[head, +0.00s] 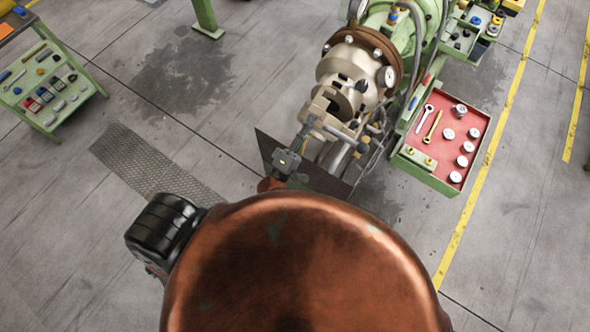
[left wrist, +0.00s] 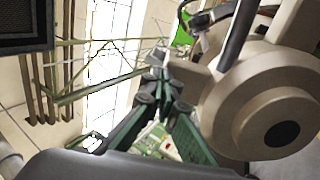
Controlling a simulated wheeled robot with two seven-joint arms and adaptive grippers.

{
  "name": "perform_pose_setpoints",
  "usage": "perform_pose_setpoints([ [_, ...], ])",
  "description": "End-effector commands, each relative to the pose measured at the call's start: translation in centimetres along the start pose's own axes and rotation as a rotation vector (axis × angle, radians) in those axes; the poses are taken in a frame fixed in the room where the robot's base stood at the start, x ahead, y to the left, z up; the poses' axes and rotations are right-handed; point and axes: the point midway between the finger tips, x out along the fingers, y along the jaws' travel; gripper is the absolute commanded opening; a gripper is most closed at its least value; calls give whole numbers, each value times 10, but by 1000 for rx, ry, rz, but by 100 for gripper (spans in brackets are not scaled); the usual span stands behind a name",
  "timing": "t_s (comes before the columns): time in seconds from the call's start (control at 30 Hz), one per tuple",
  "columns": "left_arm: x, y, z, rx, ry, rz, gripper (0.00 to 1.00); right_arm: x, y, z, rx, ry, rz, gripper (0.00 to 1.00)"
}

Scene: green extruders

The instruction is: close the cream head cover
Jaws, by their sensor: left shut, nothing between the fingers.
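The cream head cover (head: 329,103) is at the front end of the extruder's cream head (head: 352,66), in the upper middle of the head view. I cannot tell its exact opening angle. In the left wrist view a large rounded cream part (left wrist: 235,112) with a dark round hole fills the right side. My left gripper (head: 309,124) is at the cover's lower left side in the head view. In the left wrist view its fingers (left wrist: 158,62) are together, empty, just left of the cream part; contact is unclear. My right gripper is not in view.
A red-topped tray (head: 474,117) with tools and round parts stands right of the head. A dark plate (head: 333,183) lies below it. A green tool rack (head: 45,85) is at the far left. Open grey floor lies left of the extruder.

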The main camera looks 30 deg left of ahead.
Motion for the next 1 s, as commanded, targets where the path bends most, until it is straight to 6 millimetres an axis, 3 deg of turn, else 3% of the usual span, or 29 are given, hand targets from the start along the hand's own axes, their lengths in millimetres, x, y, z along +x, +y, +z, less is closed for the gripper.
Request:
perform_pose_setpoints([
  [0.1,19,7,2,-2,-2,7,0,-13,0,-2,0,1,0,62],
  [0.5,70,4,8,-9,-13,7,0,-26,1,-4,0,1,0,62],
  [1.0,108,-4,11,-10,-18,3,0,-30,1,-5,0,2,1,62],
])
